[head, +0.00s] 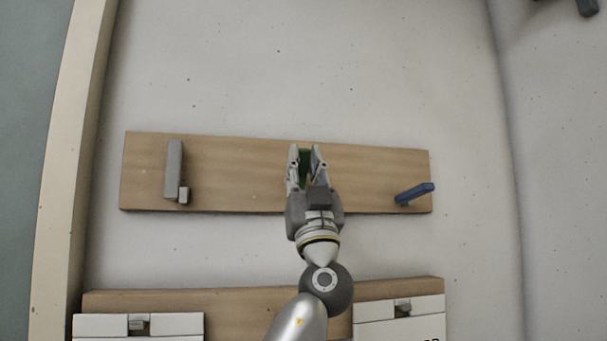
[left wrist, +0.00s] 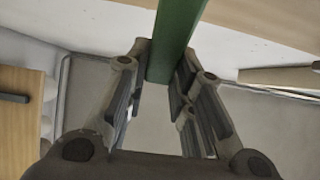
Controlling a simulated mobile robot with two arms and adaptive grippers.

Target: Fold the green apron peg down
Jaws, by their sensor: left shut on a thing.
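The green apron peg (head: 305,156) is at the middle of the upper wooden board (head: 240,175) on the wall. My left gripper (head: 306,153) is in front of the board with its fingers on both sides of the peg, shut on it. In the left wrist view the green peg (left wrist: 175,40) runs down from the top edge to between the fingertips of the gripper (left wrist: 163,75). The fingers hide much of the peg in the head view, and its base and exact tilt cannot be told. My right gripper is not in view.
A grey peg (head: 174,170) stands upright at the board's left end. A blue peg (head: 415,193) sticks out at the right end. A lower wooden board (head: 240,305) carries white panels (head: 165,325) with small grey clips. The wall above the upper board is clear.

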